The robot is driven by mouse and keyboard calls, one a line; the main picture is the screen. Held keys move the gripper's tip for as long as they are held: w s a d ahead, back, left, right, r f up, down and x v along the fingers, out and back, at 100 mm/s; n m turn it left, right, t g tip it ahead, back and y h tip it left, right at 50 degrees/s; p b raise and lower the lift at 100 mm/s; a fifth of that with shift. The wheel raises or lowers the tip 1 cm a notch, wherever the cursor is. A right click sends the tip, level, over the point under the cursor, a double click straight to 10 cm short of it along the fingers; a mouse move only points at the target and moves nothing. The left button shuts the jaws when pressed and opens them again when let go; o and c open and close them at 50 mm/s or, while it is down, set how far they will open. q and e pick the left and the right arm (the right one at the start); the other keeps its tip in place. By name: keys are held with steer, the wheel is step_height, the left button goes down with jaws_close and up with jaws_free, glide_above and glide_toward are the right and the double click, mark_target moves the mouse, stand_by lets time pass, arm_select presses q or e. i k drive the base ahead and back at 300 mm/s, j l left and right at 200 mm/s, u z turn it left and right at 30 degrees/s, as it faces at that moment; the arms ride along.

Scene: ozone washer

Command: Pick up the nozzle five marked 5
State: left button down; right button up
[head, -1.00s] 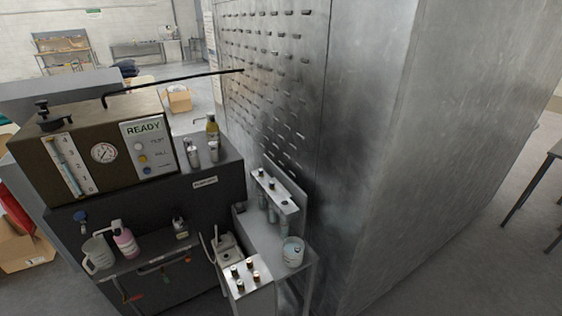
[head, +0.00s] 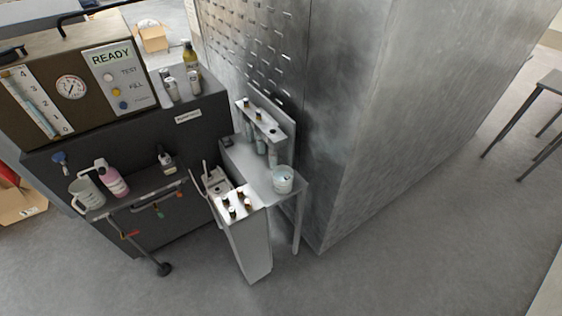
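Several small dark and brass nozzle-like pieces (head: 238,205) stand on the white top of a narrow stand (head: 252,240). Their markings are too small to read, so I cannot tell which one is marked 5. A rack (head: 262,120) on the small side table also holds several bottle-like pieces with dark or brass tops. Neither of my grippers shows in the head view.
The small grey table (head: 240,155) carries a white tub (head: 283,179). To the left is the dark machine bench (head: 100,150) with a READY panel (head: 115,75), a pink bottle (head: 112,180) and a pitcher (head: 85,194). A large metal cabinet (head: 370,120) stands at right. The floor in front is clear.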

mark_target(232, 212)
steer(key=i+l, duration=0.2)
steer(key=l+u, duration=0.1)
steer(key=u, duration=0.3)
steer(key=i+l+u, duration=0.1)
steer(key=u, duration=0.25)
steer(key=l+u, duration=0.15)
steer(key=u, duration=0.25)
steer(key=l+u, duration=0.15)
steer(key=u, duration=0.25)
